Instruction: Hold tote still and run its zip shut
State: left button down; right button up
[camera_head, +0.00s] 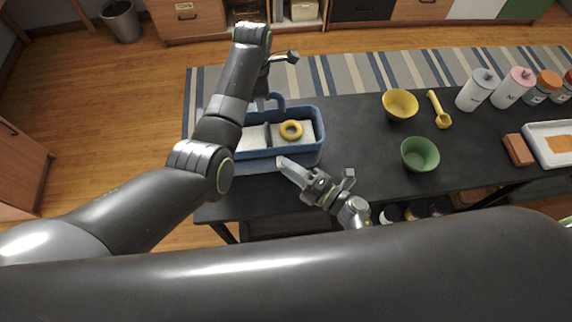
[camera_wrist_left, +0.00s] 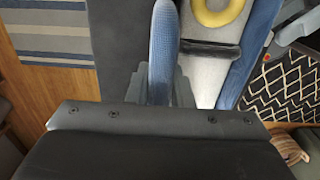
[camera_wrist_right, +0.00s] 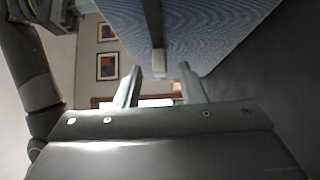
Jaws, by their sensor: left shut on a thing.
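The blue tote (camera_head: 312,152) stands on the dark table, its top open in the head view. A yellow ring (camera_head: 291,130) lies inside on a pale surface, beside a dark strip.
To the right on the table (camera_head: 350,140) are a yellow bowl (camera_head: 400,106), a green bowl (camera_head: 420,156), a yellow scoop (camera_head: 438,110), several bottles and a white tray (camera_head: 540,130). A striped rug (camera_head: 360,72) lies beyond. The table between tote and bowls is clear.

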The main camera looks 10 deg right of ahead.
jog(key=shift+x, duration=0.8)
jog(key=shift+c, duration=0.3)
grip_shut()
